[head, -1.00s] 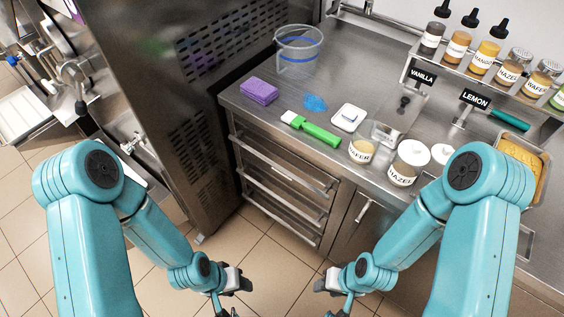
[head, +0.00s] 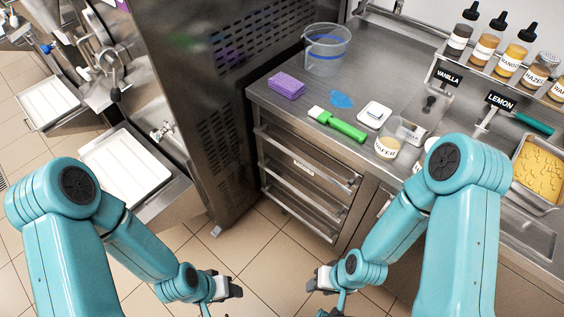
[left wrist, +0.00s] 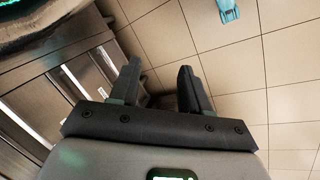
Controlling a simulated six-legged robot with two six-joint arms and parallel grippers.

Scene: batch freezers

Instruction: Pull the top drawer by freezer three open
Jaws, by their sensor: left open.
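The top drawer (head: 304,157) is the uppermost of a stack of metal drawers under the steel counter, right of the tall freezer body (head: 190,80). It looks shut, with a bar handle along its front and a small label. My left gripper (head: 236,286) is low in front of the drawers, over the floor and apart from them. In the left wrist view its two fingers (left wrist: 158,85) are spread with nothing between them. My right gripper (head: 312,284) is also low, in front of the cabinet; its fingers are too small to judge.
On the counter (head: 285,110) are a purple sponge (head: 287,86), a green-handled brush (head: 340,125), a clear bucket (head: 326,48) and jars (head: 387,148). White trays (head: 125,168) stand at the left. The tiled floor (head: 262,250) before the drawers is clear.

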